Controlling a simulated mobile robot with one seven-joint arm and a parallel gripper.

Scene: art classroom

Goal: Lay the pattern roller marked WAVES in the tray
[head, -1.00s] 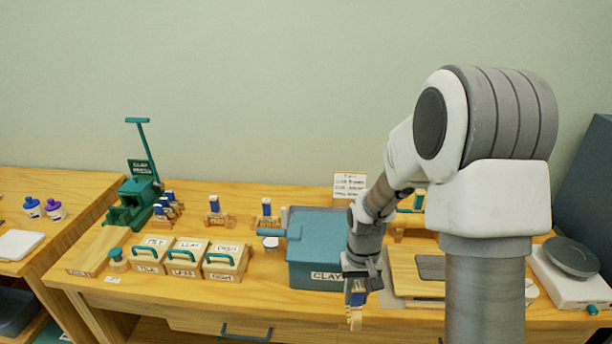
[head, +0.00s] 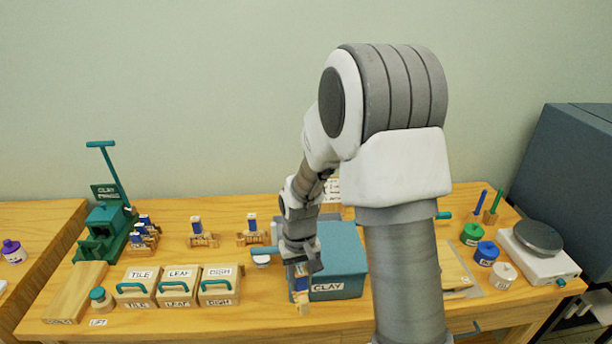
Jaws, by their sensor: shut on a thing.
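My gripper (head: 301,278) is shut on a small roller-like thing (head: 303,302) with a blue part and a pale wooden end. It is held pointing down in front of the left part of the teal clay box (head: 345,262). No marking on the held thing is readable, so I cannot tell whether it says WAVES. Similar blue-and-white-topped pieces stand in wooden holders at the back, one in a left holder (head: 203,240) and one in a middle holder (head: 250,238). I cannot make out which thing is the tray; a long wooden piece (head: 78,290) lies at the left end.
Lidded boxes marked TILE (head: 136,288), LEAF and DISH stand at the front left. A green clay press (head: 105,228) stands behind them. Several coloured jars (head: 486,253) and a scale (head: 540,255) are at the right. My arm hides part of the table's right middle.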

